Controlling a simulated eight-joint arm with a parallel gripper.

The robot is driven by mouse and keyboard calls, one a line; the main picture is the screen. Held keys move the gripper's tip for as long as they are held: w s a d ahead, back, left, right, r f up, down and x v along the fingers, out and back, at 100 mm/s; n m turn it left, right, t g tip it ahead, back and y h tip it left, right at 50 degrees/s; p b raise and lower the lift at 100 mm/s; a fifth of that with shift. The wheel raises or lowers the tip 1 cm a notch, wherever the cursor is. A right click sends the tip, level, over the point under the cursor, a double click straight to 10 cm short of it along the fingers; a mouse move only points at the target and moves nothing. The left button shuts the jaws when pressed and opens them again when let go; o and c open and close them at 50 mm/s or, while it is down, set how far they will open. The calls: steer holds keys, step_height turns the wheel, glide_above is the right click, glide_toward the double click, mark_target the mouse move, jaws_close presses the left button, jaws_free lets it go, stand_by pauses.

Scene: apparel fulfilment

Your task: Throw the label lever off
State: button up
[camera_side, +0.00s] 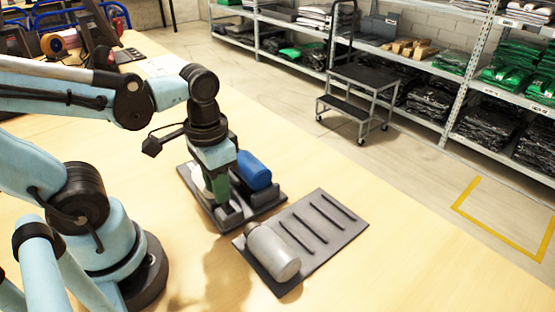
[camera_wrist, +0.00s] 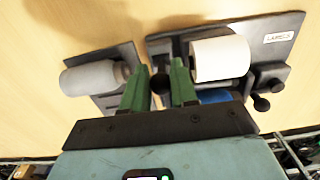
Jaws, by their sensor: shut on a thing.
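The label device stands on a dark base plate (camera_side: 265,201); in the wrist view the plate (camera_wrist: 262,28) carries a "LABELS" tag. A white roll (camera_wrist: 220,58) and a blue roll (camera_wrist: 214,97) sit on it; the blue roll also shows in the side view (camera_side: 254,170). My gripper (camera_wrist: 161,73), with green fingers, points down at the device's near side in the side view (camera_side: 221,190). It is shut on a black round lever knob (camera_wrist: 160,84) between the fingers. The rest of the lever is hidden, so its angle cannot be told.
Black knobs (camera_wrist: 262,103) stick out at the device's other side. The table (camera_side: 420,250) is clear to the right. Shelves and a step stool (camera_side: 360,90) stand beyond.

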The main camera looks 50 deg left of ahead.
steer(key=shift+s+f, duration=0.3)
steer(key=shift+s, duration=0.35)
steer(key=shift+s+f, duration=0.3)
steer(key=shift+s, duration=0.35)
steer(key=o, duration=0.8)
steer(key=shift+r, duration=0.15)
step_height(320, 180, up, 7)
steer(key=shift+w, duration=0.1)
steer(key=shift+w+a+f+t, duration=0.15)
steer(key=shift+w+f+t, duration=0.1)
steer(key=shift+w+t, duration=1.25)
steer(key=shift+w+a+f+t, duration=0.2)
steer(key=shift+w+t, duration=0.7)
steer(key=shift+w, duration=1.15)
steer(key=shift+w+a+f+t, duration=0.15)
steer(key=shift+w+f+t, duration=0.1)
steer(key=shift+w+t, duration=1.25)
